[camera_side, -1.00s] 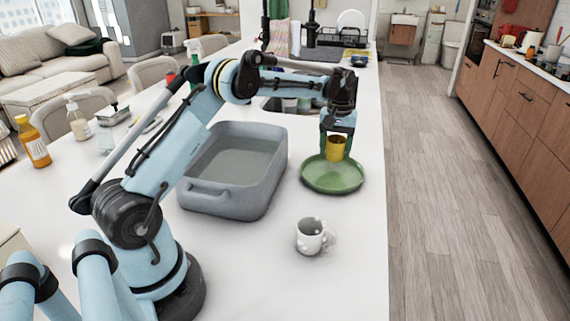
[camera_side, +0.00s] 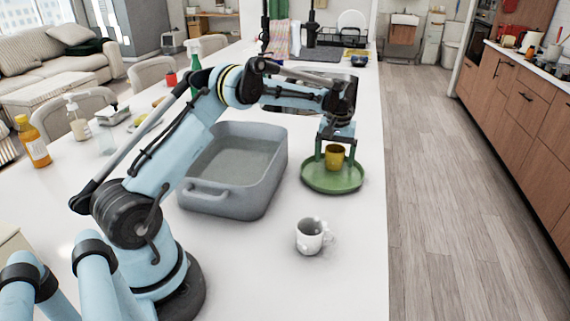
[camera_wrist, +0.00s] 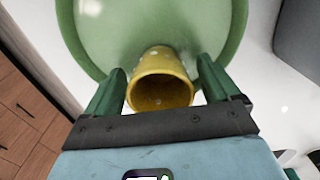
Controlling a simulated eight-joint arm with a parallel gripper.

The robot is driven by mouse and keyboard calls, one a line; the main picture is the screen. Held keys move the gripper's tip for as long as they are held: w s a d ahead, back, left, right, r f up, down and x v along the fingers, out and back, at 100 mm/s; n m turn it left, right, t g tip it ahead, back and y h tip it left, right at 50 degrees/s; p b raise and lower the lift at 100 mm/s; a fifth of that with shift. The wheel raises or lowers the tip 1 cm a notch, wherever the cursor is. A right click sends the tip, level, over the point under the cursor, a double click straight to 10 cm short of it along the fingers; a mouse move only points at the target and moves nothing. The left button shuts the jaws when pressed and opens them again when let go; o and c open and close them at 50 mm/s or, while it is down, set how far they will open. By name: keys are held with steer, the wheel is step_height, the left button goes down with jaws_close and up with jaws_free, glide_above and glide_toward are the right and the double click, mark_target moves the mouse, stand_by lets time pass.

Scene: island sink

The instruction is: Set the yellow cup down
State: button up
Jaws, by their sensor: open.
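The yellow cup (camera_side: 334,156) stands upright on the green plate (camera_side: 333,182), near the plate's middle. In the wrist view the cup (camera_wrist: 160,80) shows its open rim toward the camera, with the plate (camera_wrist: 150,25) around and behind it. My gripper (camera_side: 335,158) is around the cup from above. Its green fingers are spread to either side, with a visible gap between each finger and the cup in the wrist view (camera_wrist: 160,88). The cup's base is partly hidden in the wrist view.
A grey basin (camera_side: 232,170) stands left of the plate. A white mug (camera_side: 310,236) stands in front of the plate. The counter's right edge (camera_side: 386,220) is close to the plate. White counter (camera_side: 350,275) is bare near the mug.

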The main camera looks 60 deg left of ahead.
steer(key=shift+r, duration=0.1)
steer(key=s+d+r+m+t, duration=0.1)
steer(key=s+d+r, duration=0.1)
steer(key=r, duration=0.6)
steer(key=s+d+r+m+t, duration=0.1)
steer(key=d+r, duration=0.2)
steer(key=r, duration=0.6)
steer(key=s+d+m+t, duration=0.35)
steer(key=s+d, duration=0.55)
steer(key=s, duration=0.4)
steer(key=s+d+f+m+t, duration=0.1)
steer(key=s+d+f+m, duration=0.2)
steer(key=s+f, duration=0.2)
steer(key=shift+s+t, duration=0.35)
steer(key=shift+s, duration=0.9)
